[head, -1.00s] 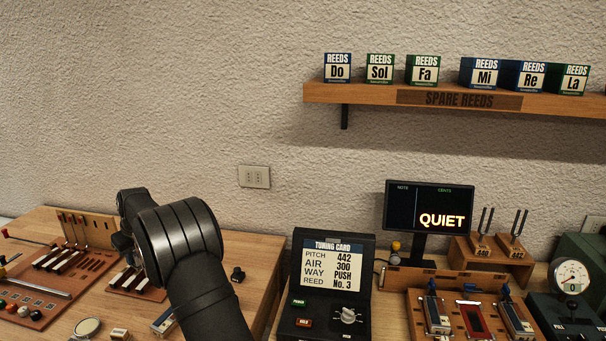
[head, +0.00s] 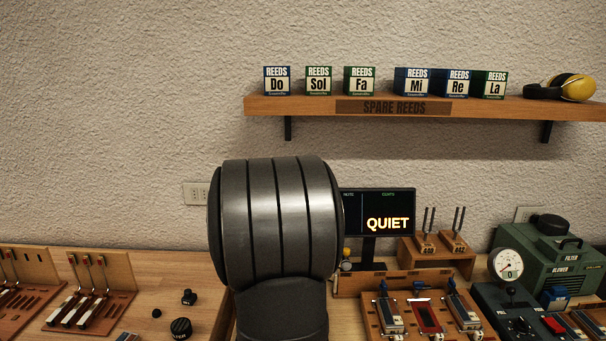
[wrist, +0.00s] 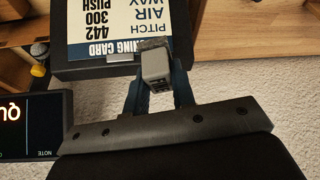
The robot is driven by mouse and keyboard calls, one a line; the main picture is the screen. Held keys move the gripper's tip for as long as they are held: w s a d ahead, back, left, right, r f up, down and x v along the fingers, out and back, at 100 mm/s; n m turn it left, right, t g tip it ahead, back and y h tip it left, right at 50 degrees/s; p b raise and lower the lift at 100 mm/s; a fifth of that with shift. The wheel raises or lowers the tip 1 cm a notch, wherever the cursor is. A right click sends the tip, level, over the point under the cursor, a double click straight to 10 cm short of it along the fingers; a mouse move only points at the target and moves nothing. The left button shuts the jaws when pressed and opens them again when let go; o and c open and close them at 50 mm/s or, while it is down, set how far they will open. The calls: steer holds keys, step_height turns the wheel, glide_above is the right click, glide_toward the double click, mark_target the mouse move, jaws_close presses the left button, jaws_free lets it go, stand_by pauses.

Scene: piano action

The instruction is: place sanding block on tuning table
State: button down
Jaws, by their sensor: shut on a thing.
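My gripper (wrist: 157,85) shows in the wrist view, shut on a small grey block, which I take for the sanding block (wrist: 154,66). The block has a rough brownish end and sits between the bluish fingers, overlapping the tuning card's edge in that picture. I cannot tell its height above the surface. In the head view my arm hides the gripper and the block. The tuning table, which I take to be the wooden bench (head: 347,322) on the right, shows bare wood just right of my arm.
The tuning card stand (wrist: 120,30) appears upside down in the wrist view. Right of my arm are the QUIET display (head: 378,212), tuning forks (head: 441,232), a reed board (head: 425,315) and a gauge (head: 508,265). The spare reeds shelf (head: 395,106) hangs above.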

steer(key=s+d+r+m+h, duration=0.1)
steer(key=s+d, duration=0.3)
steer(key=d, duration=0.7)
steer(key=shift+s+m, duration=0.2)
steer(key=shift+m, duration=0.7)
